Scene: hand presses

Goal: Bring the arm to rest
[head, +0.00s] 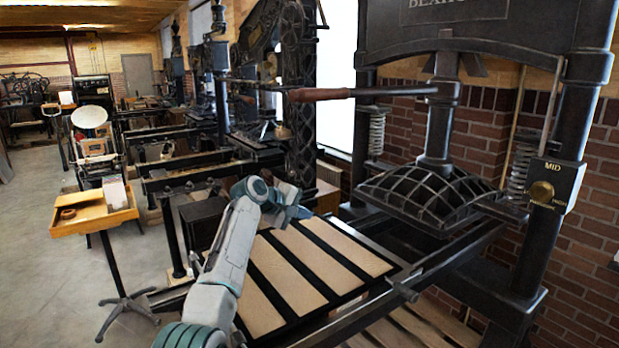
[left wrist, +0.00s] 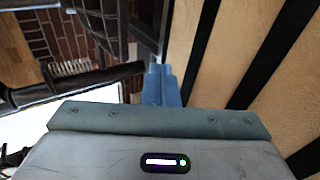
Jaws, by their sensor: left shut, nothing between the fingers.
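My left arm rises from the bottom of the head view, over the near side of the press bed. Its gripper (head: 299,212) points to the right above the far end of the bed, shut and empty. In the left wrist view its blue fingers (left wrist: 160,85) are together with nothing between them. The black press bed (head: 330,262) carries pale strips and shows at the right of the left wrist view. The press's long bar with a wooden handle (head: 320,94) sticks out to the left, well above my gripper and apart from it. My right gripper is not in view.
The press's domed black platen (head: 428,195) hangs at the right, beside an upright with a "MID" plate (head: 551,183). A small wooden tray stand (head: 95,215) is at the left. More presses line the room behind. Open floor (head: 40,270) lies at the left.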

